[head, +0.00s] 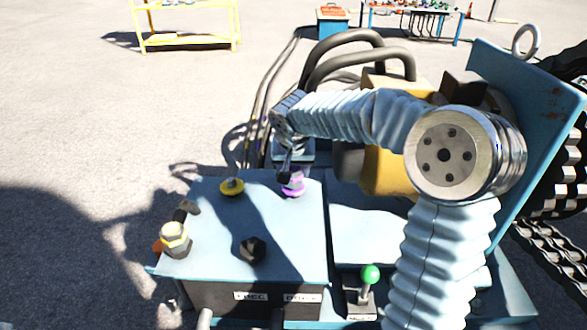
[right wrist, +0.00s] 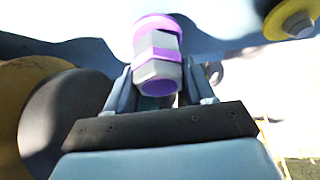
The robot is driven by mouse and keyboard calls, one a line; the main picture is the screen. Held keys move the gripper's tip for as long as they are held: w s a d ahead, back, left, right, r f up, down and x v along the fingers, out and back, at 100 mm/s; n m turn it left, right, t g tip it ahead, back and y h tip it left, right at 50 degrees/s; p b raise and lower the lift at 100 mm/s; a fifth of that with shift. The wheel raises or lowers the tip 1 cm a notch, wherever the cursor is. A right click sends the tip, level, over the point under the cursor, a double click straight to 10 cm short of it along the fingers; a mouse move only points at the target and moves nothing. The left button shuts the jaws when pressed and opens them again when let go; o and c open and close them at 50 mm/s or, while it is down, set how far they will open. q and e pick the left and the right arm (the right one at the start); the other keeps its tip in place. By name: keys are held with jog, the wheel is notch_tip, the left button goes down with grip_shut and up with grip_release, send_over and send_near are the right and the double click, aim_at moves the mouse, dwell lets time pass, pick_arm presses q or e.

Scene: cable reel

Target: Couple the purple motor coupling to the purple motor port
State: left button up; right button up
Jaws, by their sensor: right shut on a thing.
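The purple-banded motor coupling (right wrist: 157,68) is a grey hex body with a purple ring at its far end and a purple opening facing the camera in the right wrist view. My right gripper (right wrist: 160,88) is shut on it, a finger on each side. In the head view the purple part (head: 292,187) is at the far right corner of the blue box top, just below my right gripper (head: 288,168). The purple port cannot be told apart from the coupling, so I cannot tell whether they touch. My left gripper is not in view.
The blue box top (head: 215,215) also carries a yellow fitting (head: 231,187), a black hex fitting (head: 252,250) and a yellow-and-silver coupling (head: 174,240) at its left edge. A green-knobbed lever (head: 370,275) stands in front. Thick black hoses (head: 350,50) arch behind my right arm.

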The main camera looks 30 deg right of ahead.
jog(key=shift+f, duration=0.3)
jog(key=o, duration=1.2)
jog(key=shift+o, duration=0.2)
jog(key=p+v, duration=0.2)
jog(key=v, duration=1.2)
